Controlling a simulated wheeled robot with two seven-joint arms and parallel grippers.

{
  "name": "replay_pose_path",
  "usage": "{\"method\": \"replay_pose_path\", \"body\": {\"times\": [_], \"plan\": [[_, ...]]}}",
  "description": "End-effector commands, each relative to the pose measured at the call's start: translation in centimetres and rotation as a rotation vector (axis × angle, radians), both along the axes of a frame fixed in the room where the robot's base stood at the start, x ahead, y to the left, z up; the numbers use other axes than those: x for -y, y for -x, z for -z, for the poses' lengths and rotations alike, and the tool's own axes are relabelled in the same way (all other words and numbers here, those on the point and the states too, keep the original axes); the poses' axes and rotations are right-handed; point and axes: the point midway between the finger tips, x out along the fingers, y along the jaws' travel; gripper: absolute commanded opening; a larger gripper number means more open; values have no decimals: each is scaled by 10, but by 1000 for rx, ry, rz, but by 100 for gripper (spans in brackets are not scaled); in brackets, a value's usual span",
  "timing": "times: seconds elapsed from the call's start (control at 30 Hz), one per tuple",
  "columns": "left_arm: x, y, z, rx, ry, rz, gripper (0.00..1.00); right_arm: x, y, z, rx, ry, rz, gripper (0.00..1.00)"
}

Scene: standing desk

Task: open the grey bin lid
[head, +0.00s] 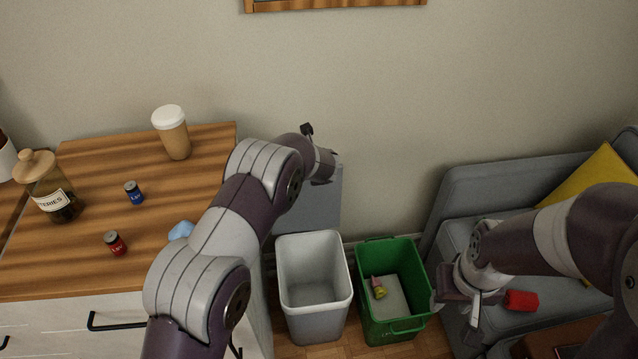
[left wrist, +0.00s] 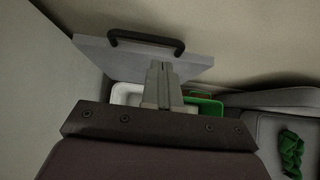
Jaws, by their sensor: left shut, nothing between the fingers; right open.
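The grey bin (head: 314,290) stands on the floor right of the drawer unit, and its top is open. Its grey lid (head: 325,205) stands raised behind it, near the wall. In the left wrist view the lid (left wrist: 190,64) shows a black handle (left wrist: 146,40) along its far edge. My left gripper (left wrist: 161,75) is shut and empty, its fingers in front of the lid; I cannot tell if they touch it. In the head view my left wrist hides the fingers. My right gripper (head: 470,308) is open, near the green bin's right side.
An open green bin (head: 365,318) with a few small items stands right of the grey one. A grey sofa (head: 450,205) with a yellow cushion (head: 590,177) and a red object (head: 521,300) is at right. The wooden top (head: 110,160) at left holds a cup, a jar and cans.

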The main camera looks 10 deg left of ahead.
Motion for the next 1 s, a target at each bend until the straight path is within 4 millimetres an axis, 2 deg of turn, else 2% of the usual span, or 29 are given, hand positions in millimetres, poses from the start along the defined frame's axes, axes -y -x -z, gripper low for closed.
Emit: {"method": "replay_pose_path", "body": {"times": [0.5, 0.63, 1.0], "plan": [[11, 43, -77, 1, 0, 1, 0, 0, 0, -12, 0, 0, 0, 43], [12, 50, -85, 0, 0, -1, 0, 0, 0, -13, 0, 0, 0, 43], [13, 51, -86, -1, 0, -1, 0, 0, 0, -13, 0, 0, 0, 43]]}}
